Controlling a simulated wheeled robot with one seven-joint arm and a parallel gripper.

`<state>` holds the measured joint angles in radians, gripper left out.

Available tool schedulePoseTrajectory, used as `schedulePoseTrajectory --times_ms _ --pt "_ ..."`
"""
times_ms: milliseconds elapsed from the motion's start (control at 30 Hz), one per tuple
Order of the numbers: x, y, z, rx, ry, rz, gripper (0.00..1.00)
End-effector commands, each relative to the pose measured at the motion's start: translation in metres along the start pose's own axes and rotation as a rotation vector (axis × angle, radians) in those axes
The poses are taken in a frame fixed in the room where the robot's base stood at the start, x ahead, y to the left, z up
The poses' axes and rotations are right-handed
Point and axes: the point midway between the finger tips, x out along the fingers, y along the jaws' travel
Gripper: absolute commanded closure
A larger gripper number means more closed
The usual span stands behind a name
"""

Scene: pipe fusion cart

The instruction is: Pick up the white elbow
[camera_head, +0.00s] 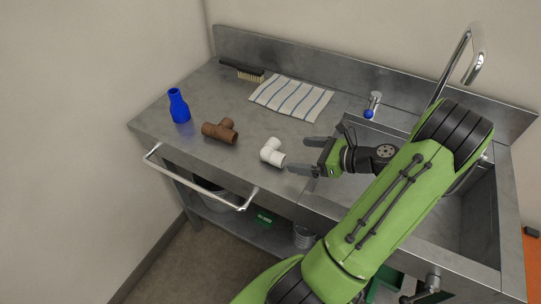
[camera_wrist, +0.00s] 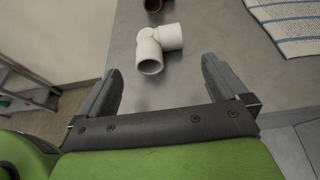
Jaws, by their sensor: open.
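The white elbow (camera_head: 271,152) lies on the metal counter, near its front edge. In the wrist view the white elbow (camera_wrist: 156,47) lies beyond the fingertips, roughly centred between them, with one open end facing me. My gripper (camera_head: 303,155) is open and empty, just to the right of the elbow. In the wrist view its two fingers (camera_wrist: 160,75) are spread wide. I cannot tell the exact height of the fingers above the counter.
A striped cloth (camera_head: 291,97) and a brush (camera_head: 242,71) lie behind. The sink (camera_head: 471,215) with its faucet (camera_head: 462,62) is at right. A rail (camera_head: 200,188) runs along the front.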

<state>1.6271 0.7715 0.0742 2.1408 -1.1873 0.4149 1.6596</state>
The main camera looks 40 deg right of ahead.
Motion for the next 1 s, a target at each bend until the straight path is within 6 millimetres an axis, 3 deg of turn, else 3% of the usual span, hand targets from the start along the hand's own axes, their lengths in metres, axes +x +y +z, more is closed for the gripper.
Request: schedulePoseTrajectory --times_ms 33,267,433,733,1000 --pt "0.013 0.001 -0.003 -0.001 0.001 0.004 0.00" --pt "0.044 0.001 -0.002 -0.002 0.001 0.003 0.00" --pt "0.076 0.002 -0.002 -0.002 0.001 0.004 0.00" --pt "0.084 0.001 0.001 0.000 0.002 0.000 0.00" --pt "0.084 0.001 0.002 0.000 0.002 0.000 0.41"
